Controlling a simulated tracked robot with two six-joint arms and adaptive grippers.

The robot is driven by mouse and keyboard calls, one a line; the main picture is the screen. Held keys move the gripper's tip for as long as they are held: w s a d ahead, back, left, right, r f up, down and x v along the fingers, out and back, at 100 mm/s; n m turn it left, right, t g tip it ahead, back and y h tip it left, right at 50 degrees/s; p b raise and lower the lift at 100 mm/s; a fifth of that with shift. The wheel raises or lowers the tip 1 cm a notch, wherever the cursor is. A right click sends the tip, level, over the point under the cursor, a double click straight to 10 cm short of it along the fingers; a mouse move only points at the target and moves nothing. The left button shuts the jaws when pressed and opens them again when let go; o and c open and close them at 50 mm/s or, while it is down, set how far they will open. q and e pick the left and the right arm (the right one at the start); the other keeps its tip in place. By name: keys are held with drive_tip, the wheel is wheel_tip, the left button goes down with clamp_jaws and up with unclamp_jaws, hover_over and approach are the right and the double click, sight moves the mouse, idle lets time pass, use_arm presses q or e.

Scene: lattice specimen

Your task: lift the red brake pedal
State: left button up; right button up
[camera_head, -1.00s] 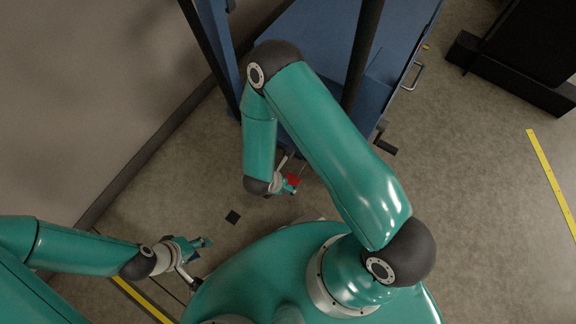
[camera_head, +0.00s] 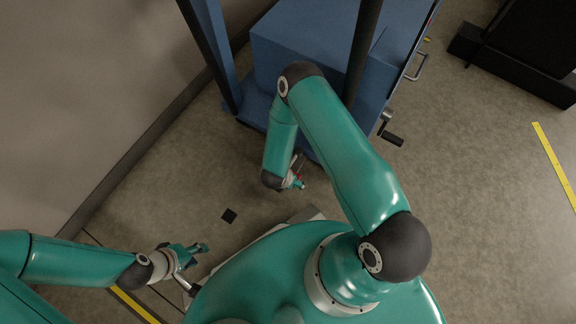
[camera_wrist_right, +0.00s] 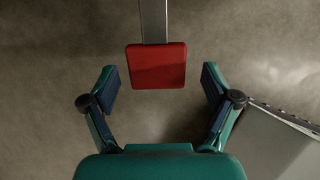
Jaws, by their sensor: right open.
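The red brake pedal (camera_wrist_right: 156,66) is a flat red pad on the end of a grey metal arm (camera_wrist_right: 154,20). It shows in the upper middle of the right wrist view. My right gripper (camera_wrist_right: 160,86) is open, with one finger on each side just below the pad; neither finger visibly touches it. In the head view my right gripper (camera_head: 298,183) is small, and a sliver of red (camera_head: 299,176) shows beside it; the rest of the pedal is hidden. My left gripper (camera_head: 196,249) is at the lower left, away from the pedal; its finger gap is unclear.
A blue machine frame (camera_head: 310,50) with dark posts stands behind the pedal, with a crank handle (camera_head: 391,135) on its right side. A grey metal edge (camera_wrist_right: 275,140) lies right of my right gripper. A wall runs along the left.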

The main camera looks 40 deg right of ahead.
drive_tip(key=shift+d+f, duration=0.1)
drive_tip(key=shift+f, duration=0.15)
